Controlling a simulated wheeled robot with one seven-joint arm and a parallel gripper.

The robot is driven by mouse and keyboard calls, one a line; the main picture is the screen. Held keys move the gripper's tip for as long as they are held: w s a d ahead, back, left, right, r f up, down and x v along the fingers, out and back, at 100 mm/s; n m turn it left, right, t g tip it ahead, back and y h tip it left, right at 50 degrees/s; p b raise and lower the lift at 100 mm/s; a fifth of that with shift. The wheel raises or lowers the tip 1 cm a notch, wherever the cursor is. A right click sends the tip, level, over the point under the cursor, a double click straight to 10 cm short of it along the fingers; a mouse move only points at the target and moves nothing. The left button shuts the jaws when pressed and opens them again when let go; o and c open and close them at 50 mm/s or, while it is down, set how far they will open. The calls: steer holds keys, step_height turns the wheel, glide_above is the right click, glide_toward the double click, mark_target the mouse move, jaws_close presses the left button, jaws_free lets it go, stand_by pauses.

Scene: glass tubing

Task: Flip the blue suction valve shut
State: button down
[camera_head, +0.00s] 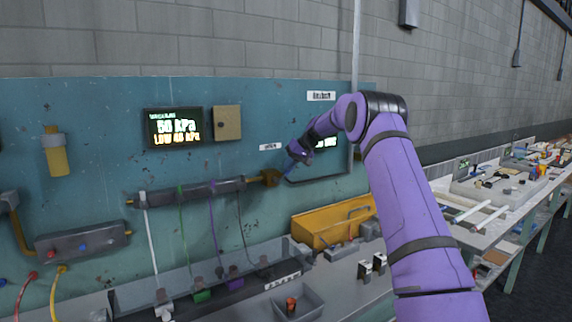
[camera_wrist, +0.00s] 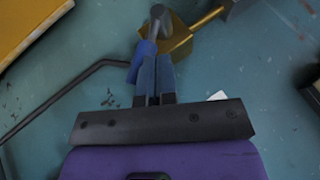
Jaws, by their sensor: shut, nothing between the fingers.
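The suction valve has a brass body (camera_head: 270,177) at the right end of a dark manifold bar on the teal panel. The brass body also shows in the wrist view (camera_wrist: 180,42), with a round grey stem at its top. A blue lever sleeve (camera_wrist: 142,52) shows just left of my fingertips. My gripper (camera_wrist: 158,62) is shut and empty, its blue fingers against or very close to the lever; contact is unclear. In the head view my gripper (camera_head: 291,160) is at the upper right of the brass body, and lever and fingers blend there.
A vacuum display (camera_head: 174,127) reads about 50 kPa. Coloured tubes hang from the manifold bar (camera_head: 190,191) to the bench. A dark bent pipe (camera_wrist: 60,100) runs left of my fingers. A yellow bin (camera_head: 320,226) stands below the valve.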

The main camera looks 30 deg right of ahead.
steer(key=shift+d+f+m+t+y, duration=0.15)
steer(key=shift+d+f+m+y, duration=0.2)
steer(key=shift+d+f+y, duration=0.55)
steer(key=shift+d+f+m+t+y, duration=0.25)
steer(key=shift+f+m+y, duration=0.2)
steer(key=shift+y, duration=1)
steer(key=shift+d+f+m+t+y, duration=0.1)
steer(key=shift+d+f+m+y, duration=0.2)
steer(key=shift+d+f+y, duration=0.6)
steer(key=shift+a+r+y, duration=0.15)
steer(key=shift+a+y, duration=0.2)
